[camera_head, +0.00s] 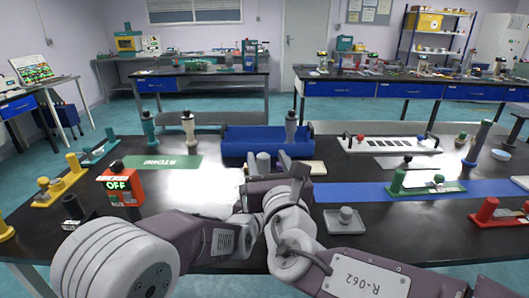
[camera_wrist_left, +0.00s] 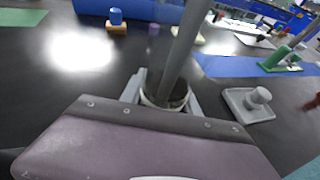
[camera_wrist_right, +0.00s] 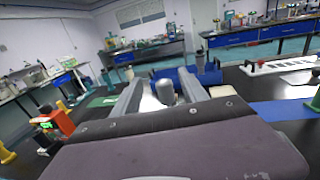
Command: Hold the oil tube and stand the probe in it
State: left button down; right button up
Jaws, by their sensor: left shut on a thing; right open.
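The oil tube (camera_wrist_left: 150,98) is upright between the fingers of my left gripper (camera_wrist_left: 162,92), which is shut on it. The grey probe (camera_wrist_left: 180,55) stands in the tube's mouth, leaning slightly in the left wrist view; its lower end is hidden inside. In the right wrist view the probe's rounded top (camera_wrist_right: 164,92) shows between the spread fingers of my right gripper (camera_wrist_right: 160,82), which is open. In the head view the probe's top (camera_head: 263,160) shows just beyond my wrists, which hide the tube.
A blue bin (camera_head: 240,143) stands behind the grippers. A grey weighted block (camera_head: 345,220) is to the right on the black table, with a green stand (camera_head: 425,183) beyond it. An orange OFF box (camera_head: 122,187) is at left. Bare tabletop lies between the box and my grippers.

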jog(key=shift+s, duration=0.5)
pick_arm(q)
jog(key=c, duration=0.8)
grip_release()
jog(key=v, duration=1.2)
